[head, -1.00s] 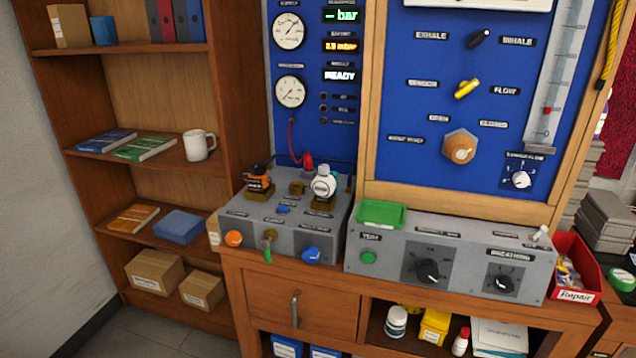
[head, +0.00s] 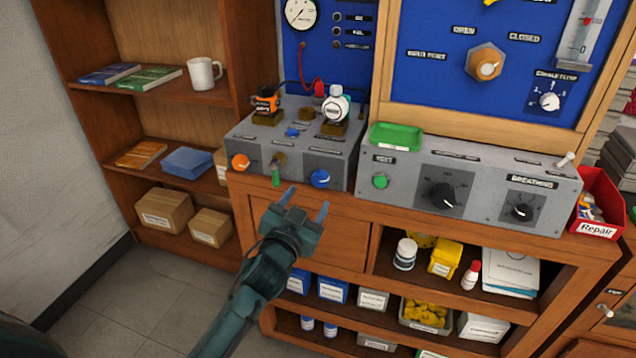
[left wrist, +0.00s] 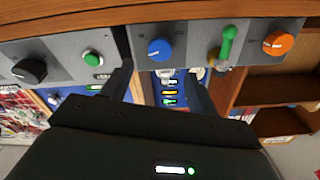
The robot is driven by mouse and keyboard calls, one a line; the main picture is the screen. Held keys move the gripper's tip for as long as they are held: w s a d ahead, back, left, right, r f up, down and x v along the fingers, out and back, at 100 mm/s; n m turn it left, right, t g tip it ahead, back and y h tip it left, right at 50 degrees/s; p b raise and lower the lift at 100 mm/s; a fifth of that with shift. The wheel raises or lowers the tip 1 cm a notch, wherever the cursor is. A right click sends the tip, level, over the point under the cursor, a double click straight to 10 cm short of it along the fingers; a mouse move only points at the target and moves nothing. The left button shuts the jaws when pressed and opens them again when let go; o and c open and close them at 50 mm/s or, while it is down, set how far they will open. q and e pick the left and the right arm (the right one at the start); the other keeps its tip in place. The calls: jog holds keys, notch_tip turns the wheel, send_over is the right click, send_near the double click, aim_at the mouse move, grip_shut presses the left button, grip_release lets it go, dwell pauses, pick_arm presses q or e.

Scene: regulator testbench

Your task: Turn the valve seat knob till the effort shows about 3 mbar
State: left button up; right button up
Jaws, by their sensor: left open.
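A blue knob (head: 320,178) with a white mark sits on the front of the grey regulator box (head: 225,160); its small label is unreadable. In the left wrist view the blue knob (left wrist: 160,50) shows between and beyond my fingers. My left gripper (head: 306,200) is open and empty, just below and in front of this knob, apart from it. A brass hexagonal knob (head: 485,64) is on the blue panel. I cannot tell by label which is the valve seat knob. The effort display is out of the head view; tiny displays (left wrist: 170,93) in the wrist view are unreadable. My right gripper is not in view.
Left of the blue knob are a green-handled lever (head: 276,176) and an orange knob (head: 240,162). A grey breathing box (head: 480,212) and green tray (head: 396,134) stand to the right. A wooden drawer (head: 335,238) lies behind and below my gripper. A red Repair bin (head: 597,228) is at far right.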

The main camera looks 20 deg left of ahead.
aim_at(319, 180)
pick_arm(q)
jog(key=w, duration=0.8)
jog(key=shift+d, duration=0.15)
jog(key=shift+s, duration=0.1)
jog(key=c, duration=1)
jog(key=shift+m, duration=0.5)
jog(key=shift+f, duration=0.1)
jog(key=o, duration=1)
